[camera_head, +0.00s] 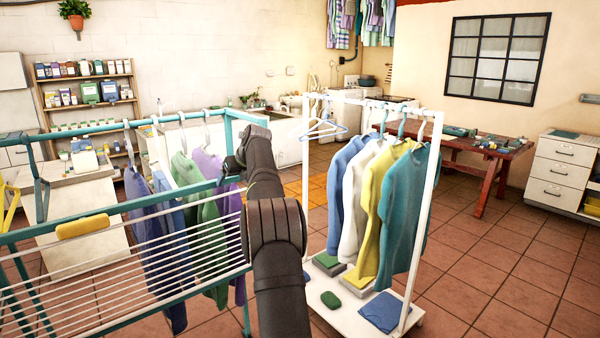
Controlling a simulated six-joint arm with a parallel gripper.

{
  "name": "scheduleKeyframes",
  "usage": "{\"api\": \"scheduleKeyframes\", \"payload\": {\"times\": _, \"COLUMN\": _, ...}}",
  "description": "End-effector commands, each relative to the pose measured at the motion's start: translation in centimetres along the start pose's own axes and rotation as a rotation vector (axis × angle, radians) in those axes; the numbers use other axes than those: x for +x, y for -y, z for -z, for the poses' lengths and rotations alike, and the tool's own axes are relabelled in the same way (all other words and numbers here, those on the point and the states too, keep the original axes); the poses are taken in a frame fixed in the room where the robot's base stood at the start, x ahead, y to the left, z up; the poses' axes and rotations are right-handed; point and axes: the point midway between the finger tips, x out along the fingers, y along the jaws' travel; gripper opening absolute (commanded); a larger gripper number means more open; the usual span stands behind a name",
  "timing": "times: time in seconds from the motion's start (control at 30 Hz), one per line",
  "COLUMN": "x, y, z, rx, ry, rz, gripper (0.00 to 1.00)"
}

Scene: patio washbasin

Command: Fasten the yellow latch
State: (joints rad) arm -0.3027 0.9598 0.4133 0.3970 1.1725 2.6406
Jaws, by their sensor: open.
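I cannot make out a clear yellow latch. A yellow rounded block (84,226) lies on the left part of the teal drying rack (130,206); I cannot tell whether it is the latch. A yellow hanger-like shape (9,205) shows at the left edge. My gripper (228,172) is at the end of my dark arm, by the rack's upper right rail, near the hanging purple garment. It is right of the yellow block and apart from it. It is open, small in view, and its fingers are partly hidden.
A white clothes rail (433,200) with several garments stands right of my arm. Blue, green and purple clothes hang at the drying rack. A red table (480,160) and white drawers (560,172) stand behind at right. Tiled floor (490,265) is clear at right.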

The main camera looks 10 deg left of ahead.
Motion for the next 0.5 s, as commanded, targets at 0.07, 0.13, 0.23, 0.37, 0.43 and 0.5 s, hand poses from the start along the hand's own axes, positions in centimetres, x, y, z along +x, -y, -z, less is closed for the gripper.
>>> {"api": "scheduleKeyframes", "payload": {"times": 0.07, "x": 0.0, "y": 0.0, "z": 0.0, "rx": 0.0, "ry": 0.0, "rz": 0.0, "gripper": 0.65}}
{"api": "scheduleKeyframes", "payload": {"times": 0.13, "x": 0.0, "y": 0.0, "z": 0.0, "rx": 0.0, "ry": 0.0, "rz": 0.0, "gripper": 0.51}}
{"api": "scheduleKeyframes", "payload": {"times": 0.23, "x": -0.1, "y": 0.1, "z": 0.0, "rx": 0.0, "ry": 0.002, "rz": 0.002, "gripper": 0.31}}
{"api": "scheduleKeyframes", "payload": {"times": 0.37, "x": -0.8, "y": 0.2, "z": -0.2, "rx": -0.026, "ry": 0.009, "rz": 0.014, "gripper": 0.06}}
{"api": "scheduleKeyframes", "payload": {"times": 0.43, "x": -0.8, "y": -0.8, "z": -0.5, "rx": -0.086, "ry": 0.006, "rz": 0.015, "gripper": 0.0}}
{"api": "scheduleKeyframes", "payload": {"times": 0.5, "x": -1.0, "y": -2.1, "z": -0.8, "rx": -0.168, "ry": 0.003, "rz": 0.017, "gripper": 0.0}}
